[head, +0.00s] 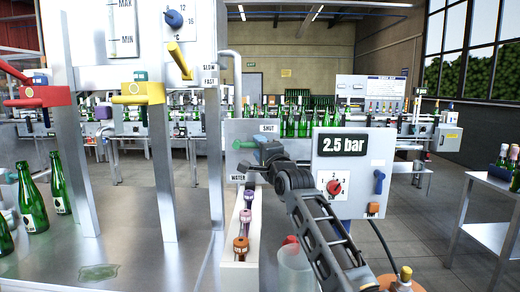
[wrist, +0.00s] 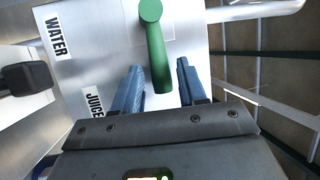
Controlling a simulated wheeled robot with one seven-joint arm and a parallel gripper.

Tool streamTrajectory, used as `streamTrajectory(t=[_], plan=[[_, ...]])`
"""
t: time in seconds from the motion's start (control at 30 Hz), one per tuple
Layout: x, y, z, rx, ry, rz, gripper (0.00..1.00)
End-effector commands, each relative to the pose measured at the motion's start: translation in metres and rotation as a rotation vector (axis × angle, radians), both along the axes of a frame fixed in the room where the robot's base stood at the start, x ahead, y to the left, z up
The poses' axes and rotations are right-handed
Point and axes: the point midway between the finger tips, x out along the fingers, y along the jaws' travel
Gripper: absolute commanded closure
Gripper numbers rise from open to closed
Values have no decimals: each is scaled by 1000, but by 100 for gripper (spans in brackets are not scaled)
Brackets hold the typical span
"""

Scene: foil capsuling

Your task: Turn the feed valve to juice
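The feed valve has a green lever handle (wrist: 158,55) on a pale metal plate in the wrist view. Its round pivot is at the top and the lever points down toward my gripper. A WATER label (wrist: 55,36) and a JUICE label (wrist: 95,104) are on the plate to its left. My gripper (wrist: 158,75) is open, with one blue finger on each side of the lever's free end and visible gaps. In the head view the green valve (head: 245,144) sits beside my gripper (head: 258,165), between the SHUT label (head: 268,128) and the WATER label (head: 237,178). My gripper partly hides it there.
A panel reading 2.5 bar (head: 343,145) with a red knob (head: 334,188) and a blue lever (head: 379,181) stands close right. Yellow (head: 140,93) and red levers (head: 40,96) are left, with green bottles (head: 60,185) below.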

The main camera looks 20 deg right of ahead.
Motion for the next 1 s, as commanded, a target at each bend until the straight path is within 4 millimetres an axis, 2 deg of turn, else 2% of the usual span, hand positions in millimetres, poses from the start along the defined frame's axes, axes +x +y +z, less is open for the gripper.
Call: streamTrajectory(t=[0.07,0.4,0.83,1.0], plan=[[0,0,0,0,0,0,67],[0,0,0,0,0,0,99],[0,1,-1,2,0,0,100],[0,4,-10,72,-23,4,100]])
